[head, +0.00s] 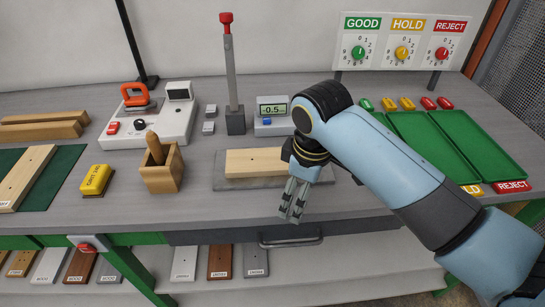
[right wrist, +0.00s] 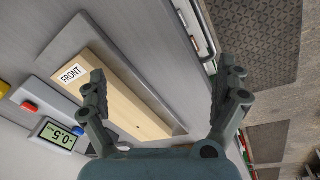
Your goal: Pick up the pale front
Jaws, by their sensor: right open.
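The pale front (head: 252,161) is a light wooden board lying flat on a grey plate (head: 222,183) on the bench. In the right wrist view the pale front (right wrist: 122,95) carries a white FRONT label at one end. My right gripper (head: 291,211) points down at the bench's front edge, in front of the plate and apart from the board. Its arm hides the board's right end in the head view. In the right wrist view the right gripper (right wrist: 168,85) is open with nothing between its fingers. My left gripper is in neither view.
A display reading -0.5 (head: 271,109) and a red-topped post (head: 231,80) stand behind the plate. A wooden box (head: 161,171) and a yellow block (head: 96,180) are to the left. Green trays (head: 467,140) are at the right. Several labelled boards lie on the shelf below.

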